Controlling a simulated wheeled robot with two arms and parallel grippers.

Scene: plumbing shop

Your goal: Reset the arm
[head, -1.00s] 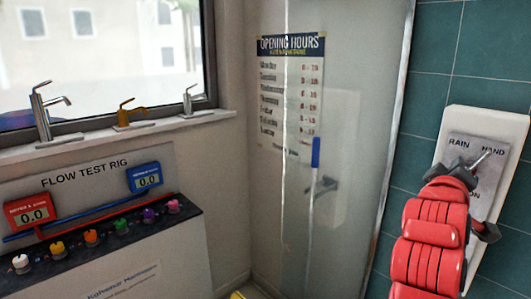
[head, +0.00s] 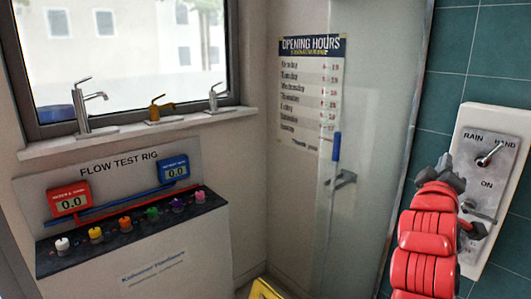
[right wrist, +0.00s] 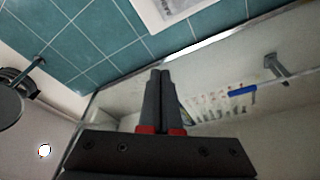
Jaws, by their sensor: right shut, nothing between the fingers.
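My right arm, with red ribbed segments, rises from the bottom right of the head view. Its dark right gripper (head: 446,168) points up, just left of the grey control panel (head: 474,184) in the picture. In the right wrist view the two dark fingers (right wrist: 160,76) are together, with nothing between them. The panel is marked RAIN, HAND and ON, and its metal toggle lever (head: 491,155) tilts up to the right, towards HAND. The lower part of the panel is partly hidden by my arm. My left gripper is not in view.
A glass shower screen (head: 385,150) stands left of my arm, with a blue-handled squeegee (head: 336,147) and an opening hours sign (head: 310,95) near it. Teal tiles (head: 450,40) cover the right wall. A flow test rig (head: 125,165) stands at left under the window.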

